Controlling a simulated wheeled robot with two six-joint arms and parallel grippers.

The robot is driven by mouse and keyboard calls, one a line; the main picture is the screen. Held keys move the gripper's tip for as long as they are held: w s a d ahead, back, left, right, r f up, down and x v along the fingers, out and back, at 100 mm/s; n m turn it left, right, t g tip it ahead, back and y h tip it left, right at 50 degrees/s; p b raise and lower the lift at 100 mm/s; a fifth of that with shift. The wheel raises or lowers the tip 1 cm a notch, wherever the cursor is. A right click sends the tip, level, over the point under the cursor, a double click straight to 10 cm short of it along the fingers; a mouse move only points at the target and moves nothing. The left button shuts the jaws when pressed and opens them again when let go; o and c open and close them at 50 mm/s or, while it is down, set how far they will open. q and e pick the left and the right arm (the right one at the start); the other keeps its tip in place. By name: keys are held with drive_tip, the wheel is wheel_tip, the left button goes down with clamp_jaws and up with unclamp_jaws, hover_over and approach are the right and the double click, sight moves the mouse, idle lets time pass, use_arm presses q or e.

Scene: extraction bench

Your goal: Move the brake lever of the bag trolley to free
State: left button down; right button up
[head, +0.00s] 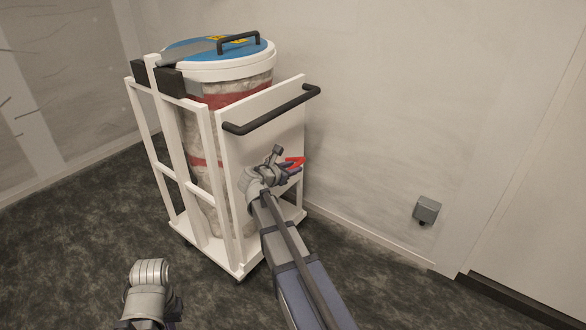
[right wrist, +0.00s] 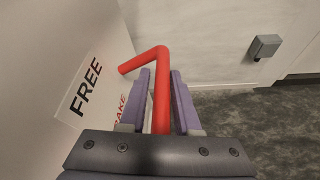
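The bag trolley (head: 236,160) is a white frame around a tall drum-shaped bag, with a black push bar (head: 270,112) on its front panel. The red brake lever (head: 295,162) is on that panel, partly hidden by my right gripper (head: 288,172). In the right wrist view, the bent red lever (right wrist: 160,85) runs between the two purple fingers of my right gripper (right wrist: 162,78). I cannot tell whether they press on it. A panel label reads FREE (right wrist: 85,88), with BRAKE partly hidden below. My left arm's grey joint shows low in the head view; its fingers do not.
The bag has a white and blue lid (head: 220,55) with a black handle. A pale wall stands close behind the trolley, with a small grey box (head: 426,210) low on it. Dark floor (head: 75,240) lies open at the left and front.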

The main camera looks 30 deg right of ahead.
drive_tip(key=shift+o, duration=1.4)
drive_tip(key=p+v, duration=0.2)
drive_tip(key=v, duration=0.5)
drive_tip(key=shift+p, duration=0.35)
drive_tip(key=shift+s+a+r, duration=0.15)
drive_tip(key=shift+a, duration=0.2)
